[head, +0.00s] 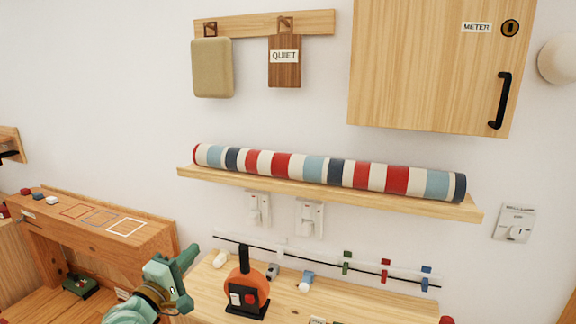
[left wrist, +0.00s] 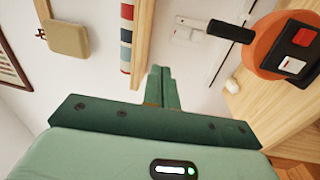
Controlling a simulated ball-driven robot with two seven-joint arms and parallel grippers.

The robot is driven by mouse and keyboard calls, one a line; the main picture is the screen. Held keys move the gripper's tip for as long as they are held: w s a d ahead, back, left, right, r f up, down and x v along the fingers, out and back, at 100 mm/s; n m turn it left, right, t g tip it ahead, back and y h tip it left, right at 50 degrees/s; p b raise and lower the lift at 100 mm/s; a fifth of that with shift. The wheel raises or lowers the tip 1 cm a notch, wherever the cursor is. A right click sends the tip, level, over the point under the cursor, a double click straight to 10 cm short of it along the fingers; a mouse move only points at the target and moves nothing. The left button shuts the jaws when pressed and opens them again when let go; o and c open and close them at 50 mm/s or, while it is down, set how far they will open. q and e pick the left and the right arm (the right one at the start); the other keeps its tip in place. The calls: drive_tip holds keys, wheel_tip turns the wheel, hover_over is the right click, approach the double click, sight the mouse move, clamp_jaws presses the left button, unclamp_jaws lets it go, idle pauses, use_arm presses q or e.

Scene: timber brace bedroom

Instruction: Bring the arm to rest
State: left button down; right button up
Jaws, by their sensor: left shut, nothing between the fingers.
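My left gripper (head: 188,278) shows in the lower left of the head view, in front of the wooden worktop and left of an orange device. It is empty. In the left wrist view its two green fingers (left wrist: 162,88) lie together, shut, pointing towards the wall. My right gripper is in neither view.
The orange device (head: 247,287) with a black handle stands on the worktop (head: 345,300), close to my left gripper. A wall shelf (head: 330,193) holds a striped roll (head: 325,170). A wooden cabinet (head: 420,65) hangs upper right. A wooden desk unit (head: 95,235) stands at left.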

use_arm(q)
drive_tip(key=a+f+m+g+y, duration=0.35)
drive_tip(key=f+m, duration=0.45)
drive_tip(key=f, duration=0.9)
drive_tip(key=s+a+f+m+g+y, duration=0.1)
drive_tip(key=s+a+f+m+g, duration=0.15)
drive_tip(key=s+f, duration=0.7)
drive_tip(key=s+a+f+m+g+y, duration=0.1)
drive_tip(key=s+f+m+g+y, duration=0.2)
drive_tip(key=f, duration=1.1)
drive_tip(key=s+f+m+g, duration=0.1)
drive_tip(key=s+f+g, duration=0.1)
drive_tip(key=s+f, duration=0.65)
drive_tip(key=s+f+m+g, duration=0.2)
drive_tip(key=s+f, duration=0.3)
drive_tip(key=s, duration=0.7)
drive_tip(key=s+d+f+g, duration=0.2)
drive_tip(key=s, duration=1)
drive_tip(key=s+d+f+g, duration=0.2)
drive_tip(key=s+f, duration=0.1)
drive_tip(key=s, duration=1)
drive_tip(key=shift+m+h+b, duration=0.45)
